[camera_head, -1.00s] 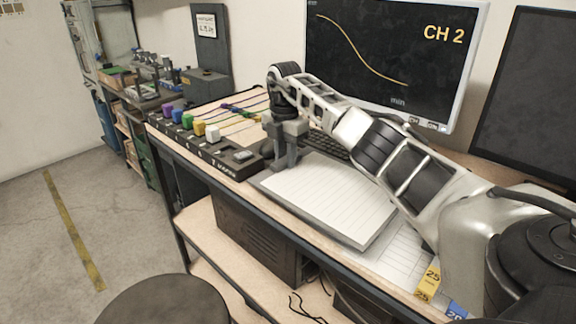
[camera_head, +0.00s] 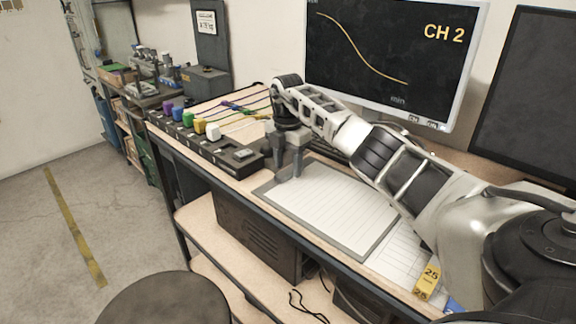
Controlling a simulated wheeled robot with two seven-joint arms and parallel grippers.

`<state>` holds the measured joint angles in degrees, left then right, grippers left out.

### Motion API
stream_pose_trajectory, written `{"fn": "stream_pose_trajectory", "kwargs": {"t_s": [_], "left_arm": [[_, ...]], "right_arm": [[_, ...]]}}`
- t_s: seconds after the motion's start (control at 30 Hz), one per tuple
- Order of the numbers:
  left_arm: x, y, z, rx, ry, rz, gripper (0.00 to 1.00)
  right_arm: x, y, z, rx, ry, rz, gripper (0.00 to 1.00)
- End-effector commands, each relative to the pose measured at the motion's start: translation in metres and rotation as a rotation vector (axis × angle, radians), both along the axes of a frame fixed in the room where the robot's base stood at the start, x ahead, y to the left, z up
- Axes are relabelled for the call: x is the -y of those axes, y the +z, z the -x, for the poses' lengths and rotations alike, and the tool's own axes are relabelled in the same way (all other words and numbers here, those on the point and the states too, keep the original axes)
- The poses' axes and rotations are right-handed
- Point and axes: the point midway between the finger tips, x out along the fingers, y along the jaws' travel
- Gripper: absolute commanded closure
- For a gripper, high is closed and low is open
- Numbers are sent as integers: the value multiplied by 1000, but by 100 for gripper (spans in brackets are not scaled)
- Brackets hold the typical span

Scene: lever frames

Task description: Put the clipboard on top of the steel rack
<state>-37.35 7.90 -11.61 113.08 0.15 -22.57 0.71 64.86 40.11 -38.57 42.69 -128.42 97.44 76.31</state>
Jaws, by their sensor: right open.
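The clipboard (camera_head: 312,224), a grey board with lined white paper on it, lies on the desk in the middle of the head view. My right gripper (camera_head: 289,174) is open, with its fingers pointing down at the clipboard's far left end. It looks empty; whether its fingertips touch the board cannot be told. I cannot surely tell which thing is the steel rack; a shelving unit (camera_head: 138,88) with items on it stands at the back left. My left gripper is not in view.
The desk holds a dark strip with coloured blocks (camera_head: 196,125), a monitor (camera_head: 395,60), a dark screen (camera_head: 525,95) and a yellow tag (camera_head: 427,281). A round stool (camera_head: 163,299) stands in front. The floor at left (camera_head: 100,195) is clear.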

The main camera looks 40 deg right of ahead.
Motion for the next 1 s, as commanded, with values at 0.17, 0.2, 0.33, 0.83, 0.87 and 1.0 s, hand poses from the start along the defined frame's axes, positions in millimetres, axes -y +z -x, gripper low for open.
{"fn": "stream_pose_trajectory", "kwargs": {"t_s": [0.17, 0.2, 0.33, 0.83, 0.87, 1.0], "left_arm": [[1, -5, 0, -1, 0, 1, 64], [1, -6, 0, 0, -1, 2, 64], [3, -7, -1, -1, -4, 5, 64], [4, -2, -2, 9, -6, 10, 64], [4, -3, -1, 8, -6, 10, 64], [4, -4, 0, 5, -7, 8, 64]], "right_arm": [[1, 34, -1, 6, -1, 1, 53], [1, 43, -1, 6, -1, 1, 53], [0, 71, -1, 5, -2, 1, 53], [0, 112, 0, 0, -1, -1, 53], [0, 112, 0, 0, -1, -1, 53], [0, 112, 0, 0, -1, -1, 53]]}}
